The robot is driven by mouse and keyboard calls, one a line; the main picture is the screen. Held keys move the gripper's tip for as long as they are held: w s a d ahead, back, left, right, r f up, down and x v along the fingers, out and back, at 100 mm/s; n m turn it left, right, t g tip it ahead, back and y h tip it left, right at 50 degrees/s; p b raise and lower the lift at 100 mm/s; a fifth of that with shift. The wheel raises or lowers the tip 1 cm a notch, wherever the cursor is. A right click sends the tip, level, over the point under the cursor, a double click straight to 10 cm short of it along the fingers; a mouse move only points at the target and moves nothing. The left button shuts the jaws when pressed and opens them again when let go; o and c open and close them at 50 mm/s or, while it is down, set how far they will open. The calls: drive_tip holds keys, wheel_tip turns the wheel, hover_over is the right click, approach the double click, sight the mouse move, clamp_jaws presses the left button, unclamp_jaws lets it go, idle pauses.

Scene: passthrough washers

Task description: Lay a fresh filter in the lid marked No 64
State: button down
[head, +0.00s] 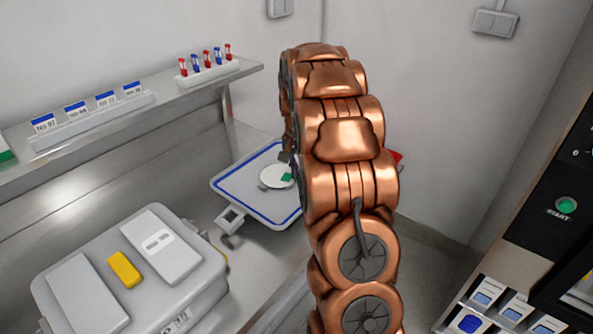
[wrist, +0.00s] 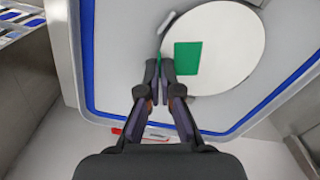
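A white disc (wrist: 215,48) with a green square (wrist: 187,58) lies on the blue-bordered tray; the disc also shows in the head view (head: 274,176). My gripper (wrist: 159,72) is over the tray beside the disc's left edge in the wrist view. Its fingertips are nearly together, with a thin green strip (wrist: 158,57) between them. I cannot tell what this strip belongs to; a small pale end shows beyond it. In the head view my arm hides most of the gripper. Several labelled cards stand on the shelf; the second (head: 77,111) seems to read No 64. No marked lid is clearly identifiable.
The tray (head: 232,187) sits on the metal bench. A grey case (head: 205,262) with two pale blocks and a yellow block (head: 124,269) stands front left. A vial rack (head: 209,75) is on the shelf. A dark panel with a green START button (head: 566,205) is right.

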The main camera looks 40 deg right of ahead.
drive_tip(key=shift+f, duration=0.25)
drive_tip(key=c, duration=1.9)
unclamp_jaws()
drive_tip(key=o, duration=1.1)
drive_tip(key=shift+o, duration=0.2)
drive_tip(key=shift+r, duration=0.15)
drive_tip(key=shift+r+p, duration=0.3)
drive_tip(key=shift+r, duration=3.05)
